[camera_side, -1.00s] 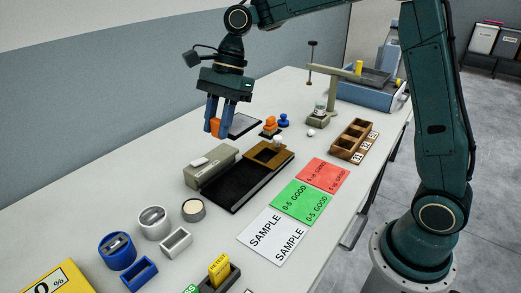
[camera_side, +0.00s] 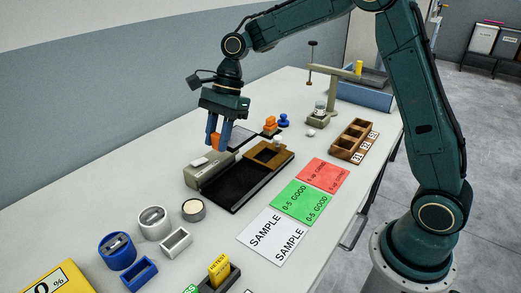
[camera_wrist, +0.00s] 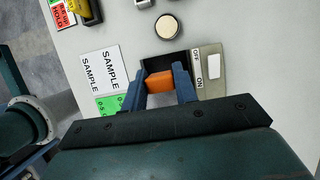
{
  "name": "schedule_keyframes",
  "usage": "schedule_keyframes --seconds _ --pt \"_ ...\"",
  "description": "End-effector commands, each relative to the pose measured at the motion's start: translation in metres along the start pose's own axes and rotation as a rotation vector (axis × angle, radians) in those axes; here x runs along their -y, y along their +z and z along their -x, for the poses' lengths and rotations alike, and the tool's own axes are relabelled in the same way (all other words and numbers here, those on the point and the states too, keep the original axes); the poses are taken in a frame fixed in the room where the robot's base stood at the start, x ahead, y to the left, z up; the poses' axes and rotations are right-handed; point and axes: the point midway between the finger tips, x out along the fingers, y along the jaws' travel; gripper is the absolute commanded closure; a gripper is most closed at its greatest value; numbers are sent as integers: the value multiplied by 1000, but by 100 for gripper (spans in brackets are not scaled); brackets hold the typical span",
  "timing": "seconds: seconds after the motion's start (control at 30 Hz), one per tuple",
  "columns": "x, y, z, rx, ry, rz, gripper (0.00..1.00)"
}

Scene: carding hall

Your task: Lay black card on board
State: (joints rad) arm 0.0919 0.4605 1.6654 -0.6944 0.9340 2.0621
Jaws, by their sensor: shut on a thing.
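My gripper (camera_side: 216,141) is shut on an orange block (camera_side: 215,142), above the back end of the grey switch box. The wrist view shows the block (camera_wrist: 159,82) between both fingers, over a black surface. A long black board (camera_side: 238,186) lies on the table beside the grey box, with a wooden frame (camera_side: 281,151) at its far end. I cannot make out a black card as a separate piece from the board. A flat grey plate with a dark edge (camera_side: 241,134) lies behind the gripper, partly hidden by it.
The grey box (camera_side: 206,169) has a white switch. Orange (camera_side: 270,123) and blue (camera_side: 283,120) stamps stand beyond the board. Sample (camera_side: 272,237), green (camera_side: 301,202) and red (camera_side: 325,174) sheets lie to its right. A round cream-topped dish (camera_side: 193,210) stands near its front end.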

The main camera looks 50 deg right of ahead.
Motion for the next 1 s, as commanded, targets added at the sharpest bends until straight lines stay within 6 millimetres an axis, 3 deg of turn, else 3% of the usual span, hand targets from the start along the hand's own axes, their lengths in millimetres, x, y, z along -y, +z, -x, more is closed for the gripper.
schedule_keyframes --seconds 0.3,0.5,1.0 --pt "-1 -23 -58 -1 5 -1 94" --pt "-1 -35 -85 0 3 1 94" --pt "0 -43 -105 0 2 0 94"
